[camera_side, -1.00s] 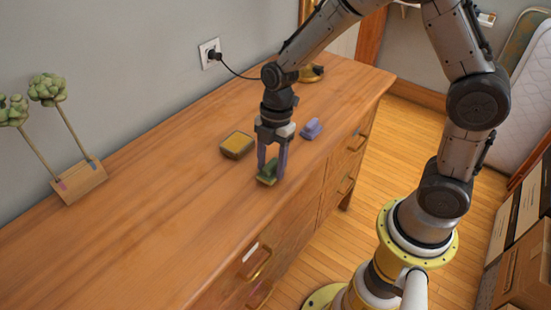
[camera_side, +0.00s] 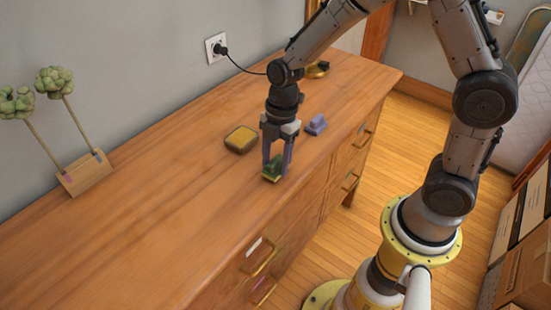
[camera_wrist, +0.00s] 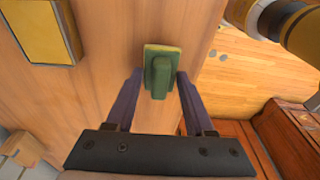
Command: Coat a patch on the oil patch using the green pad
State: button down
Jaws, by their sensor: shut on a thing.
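The green pad (camera_side: 272,167) is a dark green block with a ridge-like handle on a yellowish-green base. It is near the front edge of the wooden dresser top and also shows in the wrist view (camera_wrist: 160,72). My gripper (camera_side: 276,166) points down and is shut on the pad, a finger (camera_wrist: 157,76) on either side of the handle. I cannot tell whether the pad's underside touches the wood. A yellow-brown square with a dark rim (camera_side: 241,139), seemingly the oil patch, lies behind and left of the pad. Its yellow face shows upper left in the wrist view (camera_wrist: 35,28).
A purple block with a handle (camera_side: 316,124) sits right of my gripper. A wooden stand with two green tufted stems (camera_side: 85,173) is at the left by the wall. A black cord (camera_side: 246,68) runs from the wall outlet. The dresser top (camera_side: 150,220) is clear at front left.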

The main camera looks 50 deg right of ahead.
aim_at(293, 158)
jog(key=shift+f, duration=0.55)
dwell(0.4)
dwell(0.5)
jog(key=shift+d, duration=3.8)
jog(key=shift+a, duration=0.15)
jog(key=shift+a, duration=3.75)
jog(key=shift+d, duration=3.9)
